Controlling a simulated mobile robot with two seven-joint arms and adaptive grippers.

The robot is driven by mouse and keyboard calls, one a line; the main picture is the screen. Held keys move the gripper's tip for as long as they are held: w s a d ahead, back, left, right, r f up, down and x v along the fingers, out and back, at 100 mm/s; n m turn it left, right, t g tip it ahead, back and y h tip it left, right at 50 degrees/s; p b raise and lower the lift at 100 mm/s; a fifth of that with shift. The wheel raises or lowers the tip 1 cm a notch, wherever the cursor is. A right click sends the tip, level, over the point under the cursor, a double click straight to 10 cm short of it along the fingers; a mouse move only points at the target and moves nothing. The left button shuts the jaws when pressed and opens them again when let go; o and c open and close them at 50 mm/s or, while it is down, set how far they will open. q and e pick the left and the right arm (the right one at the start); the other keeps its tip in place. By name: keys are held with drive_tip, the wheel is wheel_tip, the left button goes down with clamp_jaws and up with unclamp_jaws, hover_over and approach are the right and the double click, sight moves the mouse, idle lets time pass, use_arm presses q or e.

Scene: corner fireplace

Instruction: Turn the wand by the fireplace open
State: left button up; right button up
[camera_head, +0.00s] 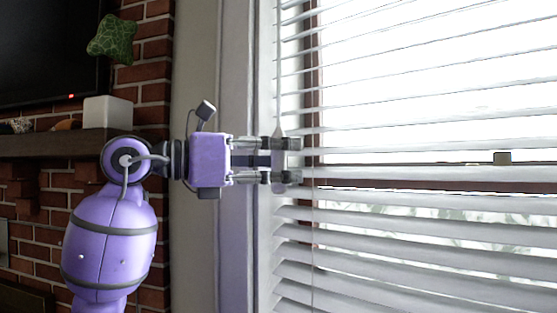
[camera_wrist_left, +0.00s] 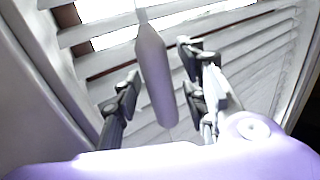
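The wand (camera_head: 279,130) is a pale grey, tapered handle hanging upright in front of the window blinds (camera_head: 400,255). It also shows in the left wrist view (camera_wrist_left: 155,80), between the two fingers. My left gripper (camera_head: 293,160) reaches in from the left, level with the wand. Its fingers are open, one on each side of the handle in the left wrist view (camera_wrist_left: 162,82), with gaps visible on both sides. In the head view the fingers hide the middle of the wand. My right gripper is not in view.
The window frame (camera_head: 236,250) stands just behind my left gripper. A brick fireplace wall (camera_head: 40,235) with a dark mantel (camera_head: 60,143) is at the left. A white box (camera_head: 107,112) and a green star-shaped object (camera_head: 113,38) are near the dark screen (camera_head: 45,45).

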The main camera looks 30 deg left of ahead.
use_arm(q)
clamp_jaws()
